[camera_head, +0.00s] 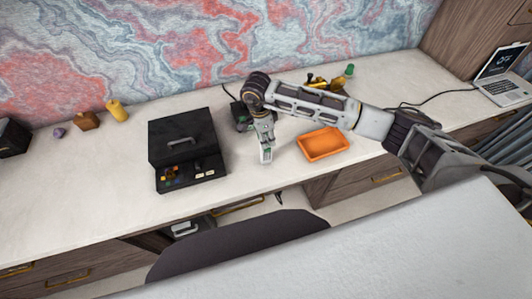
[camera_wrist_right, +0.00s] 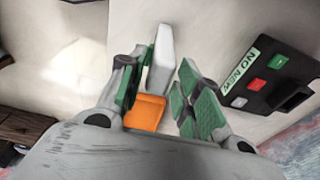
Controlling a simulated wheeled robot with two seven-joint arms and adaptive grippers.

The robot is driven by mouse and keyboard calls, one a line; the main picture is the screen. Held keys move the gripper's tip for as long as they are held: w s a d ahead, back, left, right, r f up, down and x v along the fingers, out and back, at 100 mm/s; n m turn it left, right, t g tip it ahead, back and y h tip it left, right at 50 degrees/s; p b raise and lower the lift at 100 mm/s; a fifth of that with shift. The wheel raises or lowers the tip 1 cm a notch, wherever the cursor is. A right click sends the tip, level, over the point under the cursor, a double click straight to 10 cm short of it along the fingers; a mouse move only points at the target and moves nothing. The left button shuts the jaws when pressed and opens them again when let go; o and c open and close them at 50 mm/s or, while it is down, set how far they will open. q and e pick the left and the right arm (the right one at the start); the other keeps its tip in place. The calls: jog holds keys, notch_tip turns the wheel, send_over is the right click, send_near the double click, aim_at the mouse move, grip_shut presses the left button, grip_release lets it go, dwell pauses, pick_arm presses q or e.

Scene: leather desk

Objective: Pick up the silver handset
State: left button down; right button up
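The silver handset (camera_wrist_right: 161,58) shows in the right wrist view as a pale, long, narrow block between the fingers of my right gripper (camera_wrist_right: 165,72). In the head view my right gripper (camera_head: 266,150) points down low over the desk, and the handset is hard to separate from the fingertips. My left gripper is not in view.
A dark device with a "NO NEW" display (camera_wrist_right: 268,78) lies close beside the gripper. An orange tray (camera_head: 323,144) is to the right. A black box (camera_head: 186,150) with small items is to the left. A laptop (camera_head: 502,75) sits far right. The desk's front edge is close.

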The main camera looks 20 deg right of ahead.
grip_shut()
notch_tip(320, 180, up, 10)
jog(key=b, duration=0.2)
dwell(0.8)
dwell(0.3)
